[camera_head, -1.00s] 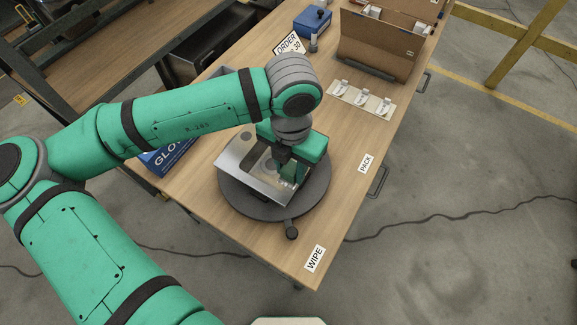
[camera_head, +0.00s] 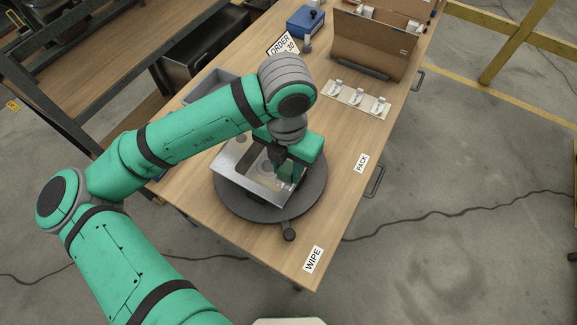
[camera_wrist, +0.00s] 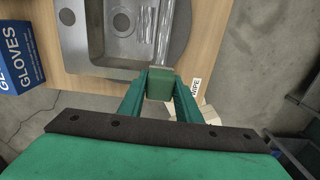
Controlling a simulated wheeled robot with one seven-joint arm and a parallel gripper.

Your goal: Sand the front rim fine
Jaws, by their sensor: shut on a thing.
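A steel sink (camera_head: 230,175) lies tilted across the round dark turntable (camera_head: 240,213) on the wooden bench. My gripper (camera_head: 287,176) is over the sink's right part, at the rim side. In the wrist view my gripper (camera_wrist: 160,88) is shut on a small green sanding block (camera_wrist: 160,85) with a tan edge. The block is at the end of a bright, streaked rim strip (camera_wrist: 165,35) of the sink (camera_wrist: 85,71). Whether it touches the rim is not clear. The block's underside is hidden.
A turntable knob (camera_head: 289,234) sticks out toward the WIPE label (camera_head: 313,259). A white strip with several small fittings (camera_head: 356,98), an open cardboard box (camera_head: 372,45) and a blue box (camera_head: 305,21) stand farther back. A gloves box (camera_wrist: 18,52) is left in the wrist view.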

